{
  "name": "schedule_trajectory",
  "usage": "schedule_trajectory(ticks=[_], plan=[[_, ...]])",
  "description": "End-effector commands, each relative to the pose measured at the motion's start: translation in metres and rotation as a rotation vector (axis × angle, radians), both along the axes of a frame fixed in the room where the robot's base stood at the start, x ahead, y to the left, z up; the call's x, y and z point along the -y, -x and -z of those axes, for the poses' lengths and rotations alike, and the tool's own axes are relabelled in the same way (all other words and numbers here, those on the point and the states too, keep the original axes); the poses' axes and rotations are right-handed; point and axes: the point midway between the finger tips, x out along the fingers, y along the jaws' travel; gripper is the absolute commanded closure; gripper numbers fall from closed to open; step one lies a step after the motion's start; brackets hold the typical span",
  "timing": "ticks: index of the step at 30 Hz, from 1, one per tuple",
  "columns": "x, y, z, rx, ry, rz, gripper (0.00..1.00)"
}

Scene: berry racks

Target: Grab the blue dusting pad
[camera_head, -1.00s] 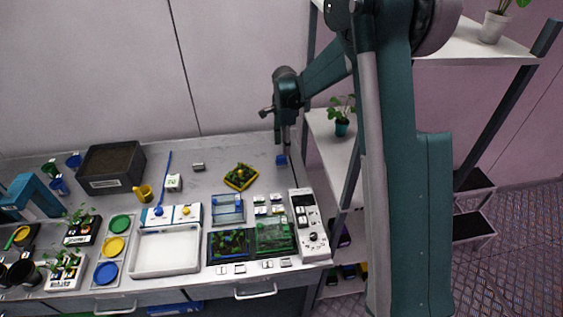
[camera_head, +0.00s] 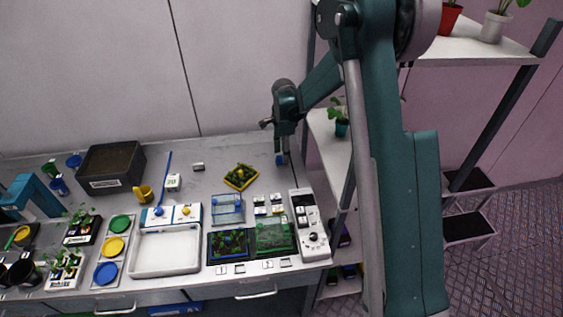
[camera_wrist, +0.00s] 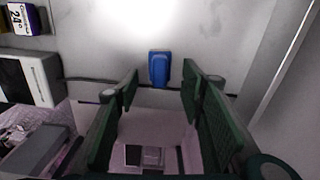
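The blue dusting pad (camera_wrist: 160,69) lies on the bench top in the wrist view, just past my fingertips and roughly centred between them. In the head view the pad (camera_head: 280,160) is a small blue patch near the bench's back right corner, right below my gripper (camera_head: 284,152). In the wrist view my gripper (camera_wrist: 158,88) has its two green fingers spread apart with nothing between them. I cannot tell the exact gap between the fingertips and the pad.
A white device with a dial (camera_head: 309,226) stands in front of the pad and shows at the left of the wrist view (camera_wrist: 30,78). A yellow-edged plant tray (camera_head: 241,177) lies to the left. A shelf rack (camera_head: 330,125) stands close on the right.

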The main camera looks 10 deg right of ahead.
Motion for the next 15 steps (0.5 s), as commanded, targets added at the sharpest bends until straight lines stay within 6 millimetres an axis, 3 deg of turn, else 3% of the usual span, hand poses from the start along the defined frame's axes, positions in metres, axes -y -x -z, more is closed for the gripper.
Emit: schedule_trajectory(ticks=[7, 15], plan=[[-0.001, 0.001, 0.027, 0.000, 0.000, 0.000, 0.61], [-0.001, 0.001, 0.032, 0.000, 0.000, 0.000, 0.61]])
